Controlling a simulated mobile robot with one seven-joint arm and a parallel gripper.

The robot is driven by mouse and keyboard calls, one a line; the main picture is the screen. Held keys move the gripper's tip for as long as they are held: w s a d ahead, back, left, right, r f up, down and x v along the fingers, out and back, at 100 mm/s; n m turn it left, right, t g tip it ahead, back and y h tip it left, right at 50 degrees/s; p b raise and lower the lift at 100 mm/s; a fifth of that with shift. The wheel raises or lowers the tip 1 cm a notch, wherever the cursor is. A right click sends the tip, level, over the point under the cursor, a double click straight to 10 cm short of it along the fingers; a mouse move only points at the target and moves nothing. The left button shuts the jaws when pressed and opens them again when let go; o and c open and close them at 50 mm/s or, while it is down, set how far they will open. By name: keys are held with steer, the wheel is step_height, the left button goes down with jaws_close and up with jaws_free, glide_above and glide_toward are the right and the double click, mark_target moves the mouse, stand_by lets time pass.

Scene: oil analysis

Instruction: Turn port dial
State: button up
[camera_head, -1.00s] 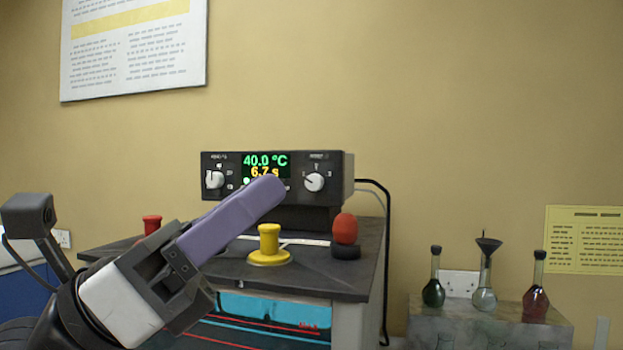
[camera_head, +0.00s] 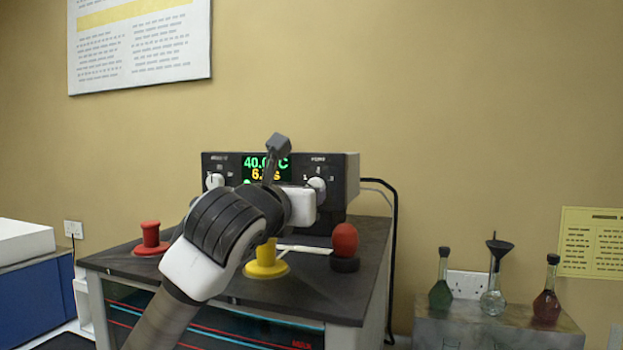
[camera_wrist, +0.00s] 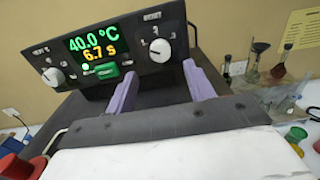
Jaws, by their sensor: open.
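A black control box (camera_head: 345,185) with a lit display stands at the back of the bench. It has two white dials: a left dial (camera_head: 215,181) and a right dial (camera_head: 318,184). Both also show in the wrist view, the left dial (camera_wrist: 53,77) and the right dial (camera_wrist: 160,50); their labels are too small to read surely. My gripper (camera_wrist: 160,88) is open and empty, its two purple fingers apart. In the wrist view the right dial lies beyond the fingertips, between them, with no visible contact. In the head view my arm hides the fingers and part of the display.
The bench top (camera_head: 215,284) carries a red knob (camera_head: 150,238), a yellow knob (camera_head: 266,262) partly behind my arm, and a red-topped piece (camera_head: 344,246). Several flasks (camera_head: 493,287) stand on a lower stand to the right. A black cable (camera_head: 394,220) runs behind the box.

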steer(key=p+x, duration=0.2)
steer(key=x, duration=0.5)
steer(key=shift+s, duration=0.1)
steer(key=c, duration=1)
steer(key=shift+o, duration=0.2)
steer(key=shift+f, duration=0.1)
